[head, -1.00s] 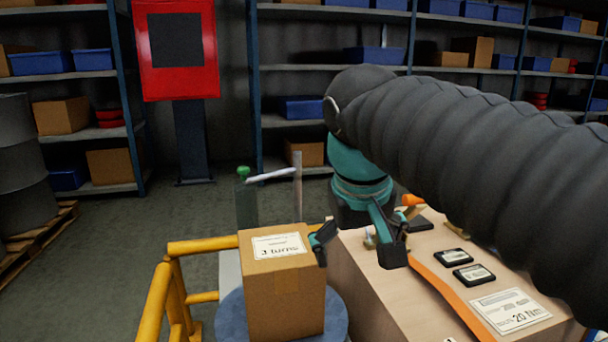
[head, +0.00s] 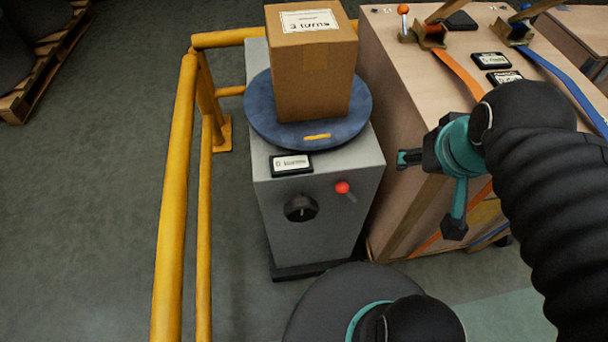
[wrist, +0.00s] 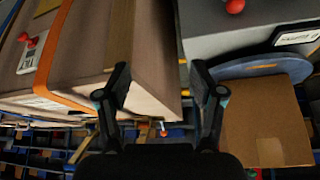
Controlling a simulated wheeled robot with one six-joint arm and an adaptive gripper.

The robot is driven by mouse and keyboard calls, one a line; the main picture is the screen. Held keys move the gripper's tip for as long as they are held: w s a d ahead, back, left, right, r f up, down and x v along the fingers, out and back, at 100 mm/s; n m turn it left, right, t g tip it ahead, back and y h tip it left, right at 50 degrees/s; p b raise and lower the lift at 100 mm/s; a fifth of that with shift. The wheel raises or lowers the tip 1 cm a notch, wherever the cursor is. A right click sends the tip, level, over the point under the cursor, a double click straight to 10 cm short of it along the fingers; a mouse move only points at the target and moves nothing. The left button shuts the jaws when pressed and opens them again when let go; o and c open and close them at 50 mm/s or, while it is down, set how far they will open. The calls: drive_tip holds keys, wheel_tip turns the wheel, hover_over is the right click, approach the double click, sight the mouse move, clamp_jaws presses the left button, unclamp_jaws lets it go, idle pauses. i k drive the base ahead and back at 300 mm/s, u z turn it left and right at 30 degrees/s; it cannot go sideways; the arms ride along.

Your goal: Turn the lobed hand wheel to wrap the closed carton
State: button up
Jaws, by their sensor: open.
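The closed carton (head: 312,70) stands upright on the round blue turntable (head: 258,122) on top of a grey cabinet (head: 335,245). It also shows, upside down, at the right of the wrist view (wrist: 262,125). A black round knob (head: 301,208), which looks like the lobed hand wheel, sits on the cabinet's front face; its lobes are hard to make out. My gripper (head: 430,193) is open and empty, right of the cabinet and apart from the wheel. Its two fingers are spread in the wrist view (wrist: 162,82), where the wheel does not show.
A red-knobbed lever (head: 343,188) sticks out right of the wheel. A small label plate (head: 290,164) lies below the turntable. A yellow rail (head: 182,180) runs along the left. A wooden bench (head: 390,90) with orange and blue straps stands close on the right.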

sight(301, 208)
drive_tip(key=k, duration=1.2)
drive_tip(key=u, duration=0.7)
drive_tip(key=i, duration=0.9)
drive_tip(key=z, duration=0.2)
